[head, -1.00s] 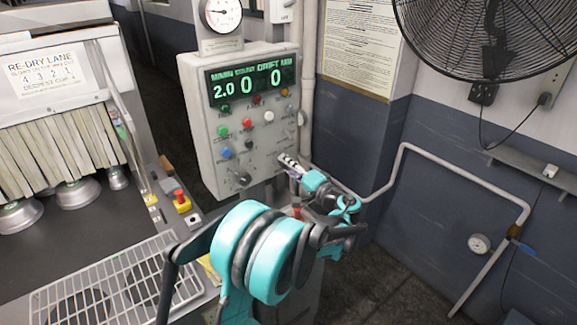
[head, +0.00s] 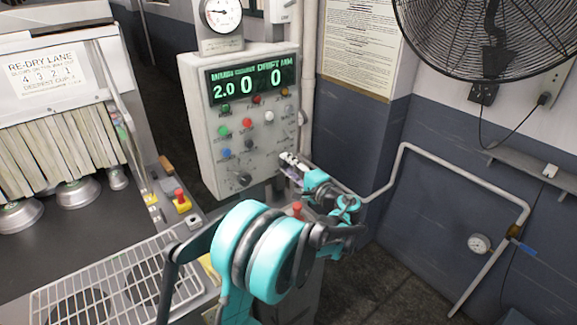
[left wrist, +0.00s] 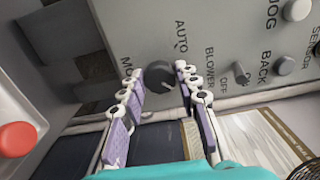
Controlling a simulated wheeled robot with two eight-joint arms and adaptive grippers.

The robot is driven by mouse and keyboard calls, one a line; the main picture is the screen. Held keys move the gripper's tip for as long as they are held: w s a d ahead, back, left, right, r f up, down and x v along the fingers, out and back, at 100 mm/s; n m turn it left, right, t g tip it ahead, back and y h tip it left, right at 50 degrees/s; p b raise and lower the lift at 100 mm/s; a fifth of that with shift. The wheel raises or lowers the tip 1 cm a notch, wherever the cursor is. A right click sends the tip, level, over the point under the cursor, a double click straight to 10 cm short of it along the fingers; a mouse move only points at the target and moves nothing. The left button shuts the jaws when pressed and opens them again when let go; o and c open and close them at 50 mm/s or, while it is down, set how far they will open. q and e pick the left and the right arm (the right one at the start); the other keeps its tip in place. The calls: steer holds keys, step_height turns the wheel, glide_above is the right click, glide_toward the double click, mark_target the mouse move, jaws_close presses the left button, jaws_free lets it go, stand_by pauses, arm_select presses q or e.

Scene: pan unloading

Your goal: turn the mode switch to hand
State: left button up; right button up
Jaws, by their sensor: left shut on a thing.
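The mode switch (left wrist: 157,76) is a dark round knob low on the grey control panel (head: 208,170). In the left wrist view, the word AUTO and a partly covered label starting MO are printed beside it. My left gripper (left wrist: 158,76) has one finger on each side of the knob and is shut on it. In the head view the gripper (head: 288,160) is at the panel's lower right edge and hides the knob. I cannot tell which position the knob points to. My right gripper is not in view.
A blower toggle (left wrist: 241,74) sits close beside the gripper, with a BACK button (left wrist: 284,66) beyond. Another black knob (head: 243,179) is on the panel's lower left. A red button (head: 297,209) stands below my left wrist. A pipe (head: 400,150) runs along the wall at right.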

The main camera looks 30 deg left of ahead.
arm_select(q)
steer(key=o, duration=1.1)
steer(key=shift+o, duration=0.2)
steer(key=v, duration=1.2)
steer(key=shift+f, duration=0.1)
